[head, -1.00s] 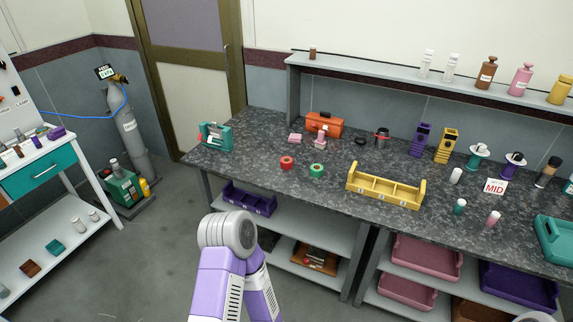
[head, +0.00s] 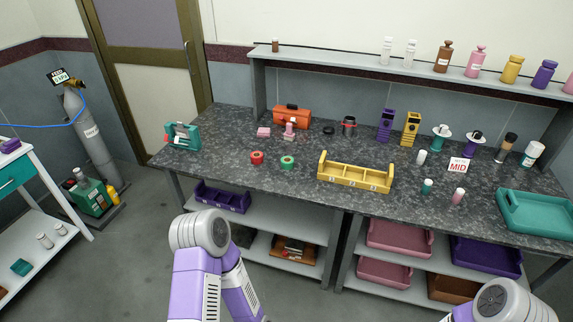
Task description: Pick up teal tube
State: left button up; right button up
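A small teal tube with a pale cap (head: 428,186) stands upright on the dark speckled bench (head: 240,150), right of the yellow compartment tray. A pink tube (head: 458,196) stands just right of it and a white one (head: 422,157) behind it. Parts of both my arms show at the bottom of the head view, in front of the bench and well short of the teal tube. Neither gripper is in the picture.
The yellow tray (head: 322,168) stands left of the tubes, a teal tray (head: 502,210) right. A MID sign (head: 458,166) is close behind. A raised shelf (head: 345,70) runs along the back. Green tape (head: 287,162) and red tape (head: 257,158) lie left.

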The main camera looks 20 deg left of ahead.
aim_at(428, 184)
jog(key=u, duration=0.45)
jog(key=k, duration=0.3)
jog(key=z, duration=1.8)
jog(key=i, duration=0.8)
jog(key=u, duration=0.4)
jog(key=i, duration=0.75)
jog(key=u, duration=0.85)
